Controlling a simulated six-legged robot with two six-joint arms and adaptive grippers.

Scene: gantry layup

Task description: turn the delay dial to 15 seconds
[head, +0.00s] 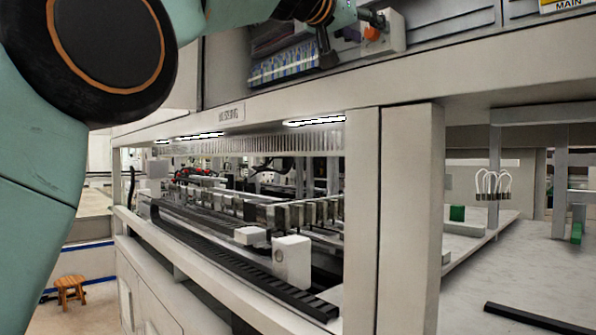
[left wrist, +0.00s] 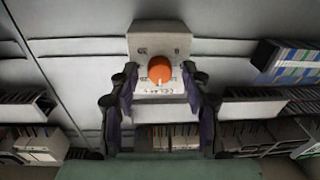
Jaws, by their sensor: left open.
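The delay dial is an orange round knob (left wrist: 159,70) on a pale box (left wrist: 160,42) in the left wrist view. A pale pointer mark sits at the knob's lower edge. Small dark numbers stand around it, too blurred to read surely, with a "DELAY" label below. My left gripper (left wrist: 159,82) is open, one finger on each side of the knob in the picture, with gaps to both sides. Whether the fingertips reach the knob's depth I cannot tell. In the head view the orange knob (head: 372,34) shows beside the gripper at the top. My right gripper is not in view.
A pale gantry frame (head: 410,215) with machinery inside fills the middle. A wooden stool (head: 70,290) stands at the lower left.

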